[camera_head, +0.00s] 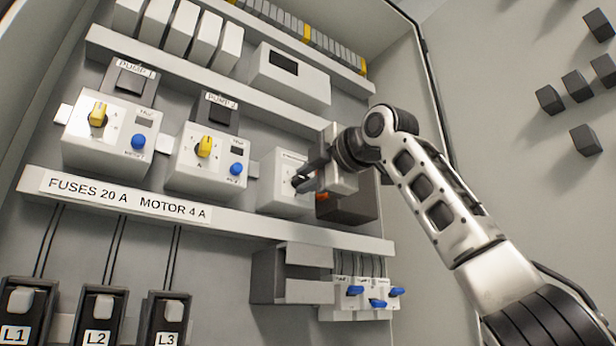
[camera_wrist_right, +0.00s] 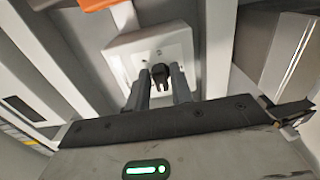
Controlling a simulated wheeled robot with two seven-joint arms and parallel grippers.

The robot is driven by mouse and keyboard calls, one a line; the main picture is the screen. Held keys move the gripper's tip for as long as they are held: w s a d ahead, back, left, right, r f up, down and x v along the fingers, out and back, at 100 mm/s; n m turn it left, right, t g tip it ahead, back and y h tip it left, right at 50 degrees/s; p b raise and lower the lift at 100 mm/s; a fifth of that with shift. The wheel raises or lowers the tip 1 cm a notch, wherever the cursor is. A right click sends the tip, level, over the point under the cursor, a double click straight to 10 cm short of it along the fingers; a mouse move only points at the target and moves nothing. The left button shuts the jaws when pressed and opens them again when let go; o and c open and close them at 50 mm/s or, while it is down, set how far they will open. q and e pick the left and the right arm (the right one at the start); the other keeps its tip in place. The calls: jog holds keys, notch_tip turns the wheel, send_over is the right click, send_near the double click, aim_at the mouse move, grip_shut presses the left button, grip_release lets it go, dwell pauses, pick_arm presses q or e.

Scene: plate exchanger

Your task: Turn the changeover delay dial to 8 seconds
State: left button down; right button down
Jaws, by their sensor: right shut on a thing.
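The changeover delay unit (camera_head: 280,186) is a white box on the middle rail, right of the two pump units. It also shows in the right wrist view (camera_wrist_right: 180,50). Its black dial (camera_wrist_right: 160,74) sits between the two fingers of my right gripper (camera_wrist_right: 160,92). In the head view my right gripper (camera_head: 304,182) reaches in from the right, at the front of the box, and covers much of the dial. The gripper is shut on the dial. The dial's scale and pointer setting cannot be read. My left gripper is not in view.
Two pump units with yellow knobs (camera_head: 204,146) and blue buttons (camera_head: 236,169) stand to the left. A dark box with an orange part (camera_head: 350,207) is close right of the gripper. Blue-levered breakers (camera_head: 355,291) sit below. The cabinet's right wall (camera_head: 400,80) is behind my arm.

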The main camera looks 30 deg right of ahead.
jog(key=m, duration=0.7)
jog(key=shift+a+f, duration=0.1)
jog(key=shift+f, duration=0.1)
jog(key=m, duration=0.6)
jog(key=shift+a+m, duration=0.1)
jog(key=shift+m, duration=0.3)
jog(key=m, duration=0.3)
jog(key=shift+a+f, duration=0.1)
jog(key=m, duration=0.8)
jog(key=shift+a, duration=0.1)
jog(key=shift+m, duration=1.4)
